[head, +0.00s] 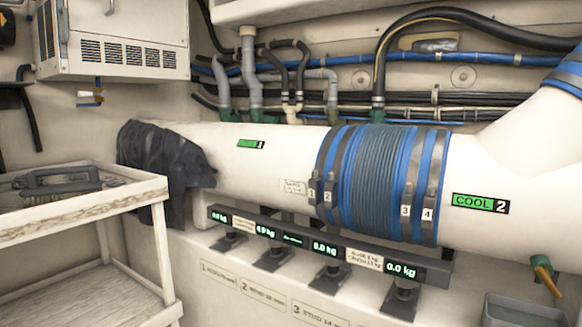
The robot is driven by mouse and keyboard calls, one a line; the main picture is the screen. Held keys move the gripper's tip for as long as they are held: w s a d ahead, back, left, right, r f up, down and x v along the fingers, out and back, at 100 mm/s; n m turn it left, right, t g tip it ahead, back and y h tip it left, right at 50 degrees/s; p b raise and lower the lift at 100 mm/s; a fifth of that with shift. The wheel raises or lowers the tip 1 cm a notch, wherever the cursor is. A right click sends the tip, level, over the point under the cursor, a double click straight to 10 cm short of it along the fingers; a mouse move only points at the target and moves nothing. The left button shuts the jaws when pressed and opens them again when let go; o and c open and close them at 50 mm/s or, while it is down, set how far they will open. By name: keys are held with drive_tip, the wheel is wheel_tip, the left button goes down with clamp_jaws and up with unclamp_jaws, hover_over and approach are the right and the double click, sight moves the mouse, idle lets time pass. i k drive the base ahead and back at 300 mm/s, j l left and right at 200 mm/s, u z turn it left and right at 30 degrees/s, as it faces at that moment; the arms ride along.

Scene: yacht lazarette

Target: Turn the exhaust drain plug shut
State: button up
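A large white exhaust pipe (490,165) runs across the view. Under its right end hangs a small drain fitting with a green-grey body and an orange-brown handle (546,275), which looks like the drain plug. The handle slants down to the right. Whether the plug is open or shut I cannot tell. A grey open-topped bin (520,312) stands just below it, cut off by the lower edge. My gripper is not in view.
A ribbed blue hose section with numbered clamps (376,185) joins the pipe. A bar with kg displays (325,247) runs below it. A dark cloth (165,160) drapes the pipe's left end. A cart (75,225) with a brush (60,190) stands at left.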

sight(543, 274)
drive_tip(key=z, duration=1.25)
